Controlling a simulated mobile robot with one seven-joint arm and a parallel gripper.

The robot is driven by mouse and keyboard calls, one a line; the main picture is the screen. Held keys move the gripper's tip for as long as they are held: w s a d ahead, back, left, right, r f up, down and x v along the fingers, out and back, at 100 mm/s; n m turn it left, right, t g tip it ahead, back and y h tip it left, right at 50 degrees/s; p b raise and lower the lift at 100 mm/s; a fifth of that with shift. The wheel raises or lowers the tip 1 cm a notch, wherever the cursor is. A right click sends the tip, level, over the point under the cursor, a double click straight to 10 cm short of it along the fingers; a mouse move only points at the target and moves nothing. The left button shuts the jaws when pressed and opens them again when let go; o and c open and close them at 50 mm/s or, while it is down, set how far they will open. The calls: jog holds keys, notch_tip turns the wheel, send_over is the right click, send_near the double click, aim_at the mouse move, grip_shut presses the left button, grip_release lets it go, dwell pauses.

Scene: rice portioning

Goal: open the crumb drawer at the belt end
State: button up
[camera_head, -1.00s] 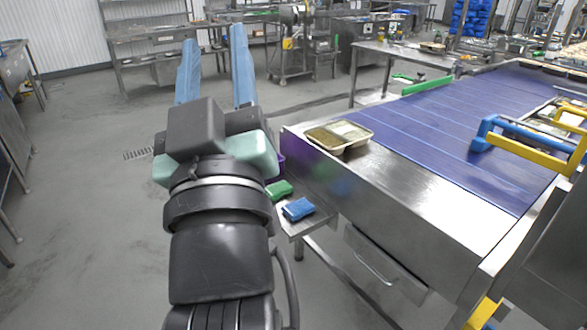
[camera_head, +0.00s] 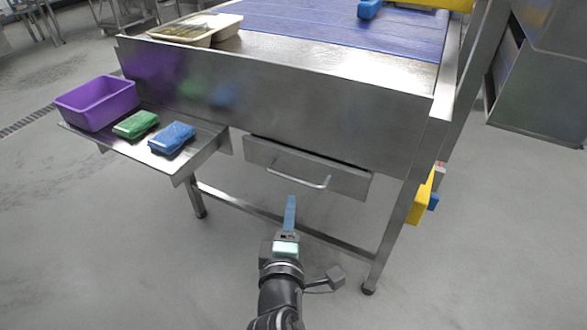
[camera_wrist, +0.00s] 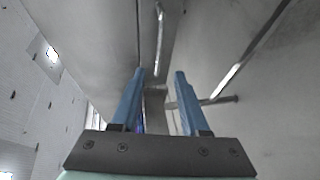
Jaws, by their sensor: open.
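The crumb drawer (camera_head: 347,183) is a flat metal front under the end of the belt table, with a curved bar handle (camera_head: 300,180). A dark line runs along its top edge, and it looks flush or nearly so. My gripper (camera_head: 290,200) is in front of and below the handle in the head view, apart from it. Its blue fingers overlap there. In the wrist view my gripper (camera_wrist: 160,72) is open and empty, fingers parallel. A bar that looks like the handle (camera_wrist: 159,40) lies ahead of the gap between them.
A side shelf (camera_head: 205,150) left of the drawer holds a purple bin (camera_head: 97,103), a green sponge (camera_head: 136,124) and a blue one (camera_head: 172,138). A food tray (camera_head: 195,30) sits by the purple-blue belt (camera_head: 330,27). A table leg (camera_head: 395,235) and lower crossbar (camera_head: 330,241) stand near my gripper.

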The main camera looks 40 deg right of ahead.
aim_at(293, 177)
jog(key=shift+b+x, duration=2.05)
jog(key=shift+x, duration=4.3)
grip_shut()
